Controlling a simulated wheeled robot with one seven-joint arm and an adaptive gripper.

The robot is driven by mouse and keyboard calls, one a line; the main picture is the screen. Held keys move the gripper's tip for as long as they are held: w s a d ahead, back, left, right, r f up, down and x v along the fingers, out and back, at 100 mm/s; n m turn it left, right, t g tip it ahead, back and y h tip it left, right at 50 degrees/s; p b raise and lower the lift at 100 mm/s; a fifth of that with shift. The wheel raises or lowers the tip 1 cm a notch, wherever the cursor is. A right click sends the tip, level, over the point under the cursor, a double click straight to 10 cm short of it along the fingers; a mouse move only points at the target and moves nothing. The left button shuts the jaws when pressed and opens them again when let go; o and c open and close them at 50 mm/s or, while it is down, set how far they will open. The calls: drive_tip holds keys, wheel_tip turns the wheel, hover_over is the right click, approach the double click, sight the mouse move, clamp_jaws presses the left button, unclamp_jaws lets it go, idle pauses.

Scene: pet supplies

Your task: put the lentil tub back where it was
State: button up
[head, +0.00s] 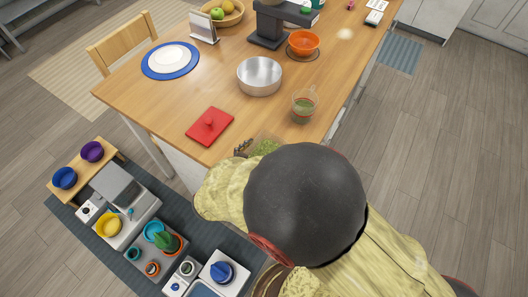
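A container of green lentils (265,148), seemingly the lentil tub, shows at the table's near edge, just beyond my arm. Only its green top shows; my arm hides the rest. The dark tip of my gripper (243,147) shows at its left side, touching or very close. Most of the gripper is hidden behind my arm, so I cannot tell whether it is open or shut on the tub. A red square lid with a knob (210,125) lies flat on the table to the left. A clear measuring cup (303,107) with green contents stands to the right.
The wooden table (155,102) also holds a steel bowl (260,76), a blue-rimmed plate (170,60), an orange bowl (303,43) and a dark appliance (270,25). Low pet stations with bowls (110,225) stand on a dark mat at lower left.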

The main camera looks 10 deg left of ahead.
drive_tip(key=shift+r, duration=0.1)
drive_tip(key=o, duration=1.3)
drive_tip(key=shift+r, duration=0.1)
drive_tip(key=p+v, duration=0.2)
drive_tip(key=v, duration=1)
drive_tip(key=shift+p, duration=0.4)
drive_tip(key=shift+d, duration=0.1)
